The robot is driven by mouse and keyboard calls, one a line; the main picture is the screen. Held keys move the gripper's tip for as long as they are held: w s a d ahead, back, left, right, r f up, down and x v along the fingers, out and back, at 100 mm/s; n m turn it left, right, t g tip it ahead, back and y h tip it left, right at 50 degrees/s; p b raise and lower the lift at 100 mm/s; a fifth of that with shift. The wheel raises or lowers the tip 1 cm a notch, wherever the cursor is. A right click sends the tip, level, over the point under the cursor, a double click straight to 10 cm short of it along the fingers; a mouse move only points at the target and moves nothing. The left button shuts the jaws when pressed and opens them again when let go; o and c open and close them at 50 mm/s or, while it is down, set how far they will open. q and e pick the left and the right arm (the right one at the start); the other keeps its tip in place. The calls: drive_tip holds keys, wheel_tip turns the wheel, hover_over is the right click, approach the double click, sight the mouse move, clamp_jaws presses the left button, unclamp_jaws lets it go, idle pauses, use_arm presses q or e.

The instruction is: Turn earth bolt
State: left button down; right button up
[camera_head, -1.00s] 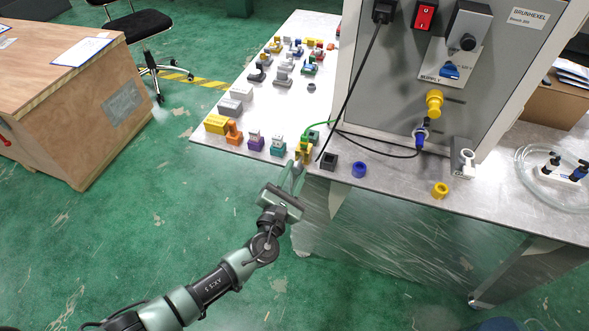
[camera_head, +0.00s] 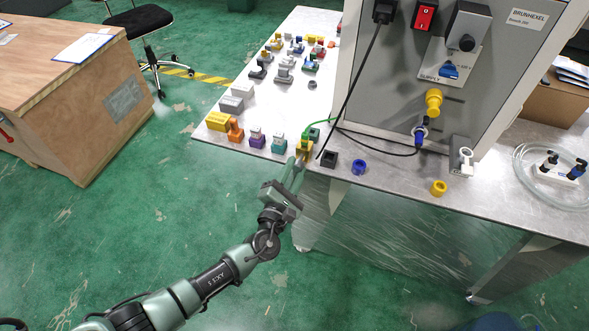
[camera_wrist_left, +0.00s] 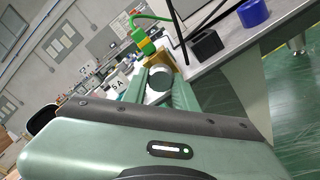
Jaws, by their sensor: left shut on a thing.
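A brass-yellow block (camera_head: 304,146) stands at the table's front edge, with a green earth cable (camera_head: 321,123) running to it. In the left wrist view, a green and yellow cable end (camera_wrist_left: 144,44) sits at the brass block (camera_wrist_left: 158,58). A grey round bolt head (camera_wrist_left: 160,77), seemingly the earth bolt, is on the near side of the block. My left gripper (camera_head: 299,166) reaches the block from the front. In the left wrist view its fingers (camera_wrist_left: 157,82) are closed on the bolt head from both sides. The bolt's shank is hidden. My right gripper is not in view.
A black block (camera_head: 329,159), a blue ring (camera_head: 359,167) and a yellow ring (camera_head: 439,188) lie to the right. A teal connector (camera_head: 279,143) stands close on the left. The grey machine cabinet (camera_head: 400,90) rises behind. Open floor lies in front.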

use_arm(q)
drive_tip(key=c, duration=1.1)
unclamp_jaws()
drive_tip(key=shift+f, duration=0.1)
drive_tip(key=v, duration=0.8)
